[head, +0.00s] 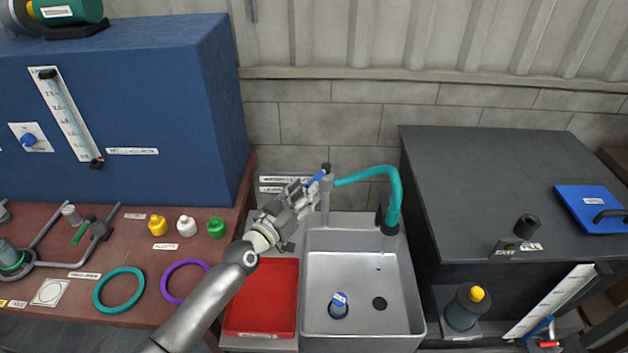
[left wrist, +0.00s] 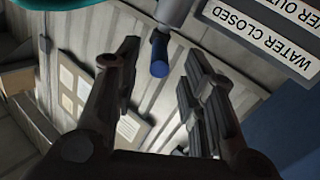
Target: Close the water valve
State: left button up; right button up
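The water valve's blue handle (head: 317,178) is on the grey post (head: 326,203) behind the sink (head: 345,268). A teal hose (head: 375,172) bends from the post to a dark nozzle over the basin. A small pale streak shows below the nozzle; I cannot tell if it is water. My left gripper (head: 308,190) is at the handle. In the left wrist view its fingers (left wrist: 160,75) are apart, with the blue handle (left wrist: 159,55) in line with the gap, near the fingertips; contact is not clear. My right gripper is not in view.
A label reading "WATER CLOSED" (left wrist: 262,48) is beside the valve. A red tray (head: 262,298) lies left of the sink, under my left arm. A blue-capped bottle (head: 340,300) stands in the basin. A blue cabinet (head: 130,110) is at left, a dark cabinet (head: 480,180) at right.

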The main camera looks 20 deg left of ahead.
aim_at(324, 172)
pick_arm(q)
jog(key=shift+x, duration=2.55)
grip_shut()
